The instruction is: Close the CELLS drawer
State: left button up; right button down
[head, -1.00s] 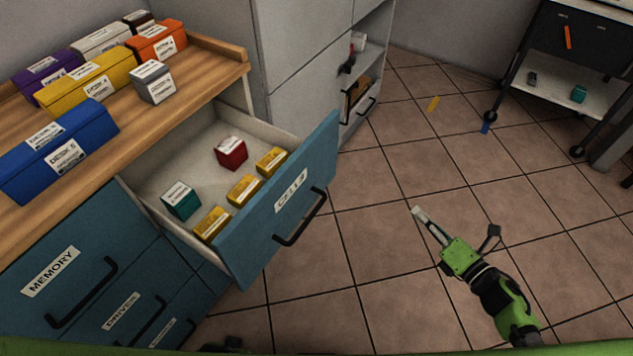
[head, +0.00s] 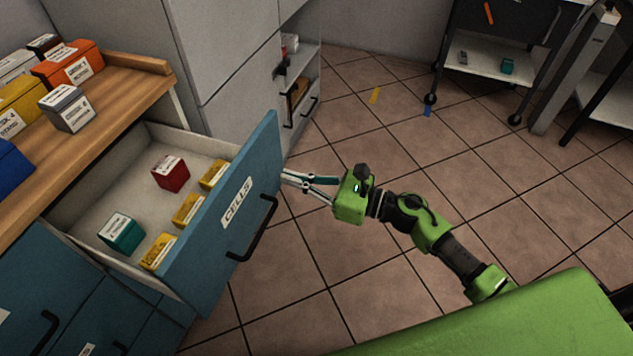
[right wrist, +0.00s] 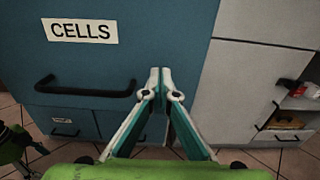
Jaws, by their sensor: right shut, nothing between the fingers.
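The CELLS drawer (head: 222,215) is pulled out, with its blue front, white label and black handle (head: 252,230) facing the open floor. Inside lie a red box (head: 170,174), a teal box (head: 121,233) and several yellow boxes (head: 187,210). My right gripper (head: 285,177) is shut and empty, its tips at the drawer front near its far edge, beside the handle. In the right wrist view the drawer front (right wrist: 150,40) fills the left and middle, and the fingertips (right wrist: 160,70) point at it, right of the handle (right wrist: 85,88). Whether they touch it I cannot tell.
The wooden worktop (head: 110,95) holds several boxes, among them a grey one (head: 67,108) and an orange one (head: 68,65). A grey cabinet (head: 240,60) with open shelves stands beyond the drawer. Tiled floor (head: 400,150) is free to the right. A cart (head: 490,65) stands at the back.

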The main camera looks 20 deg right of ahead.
aim_at(268, 172)
pick_arm(q)
jog(key=shift+s+f, duration=0.45)
jog(key=shift+f, duration=0.1)
pick_arm(e)
jog(key=shift+x, duration=1.55)
pick_arm(q)
jog(key=shift+a, duration=0.1)
pick_arm(e)
jog(key=shift+a, duration=0.1)
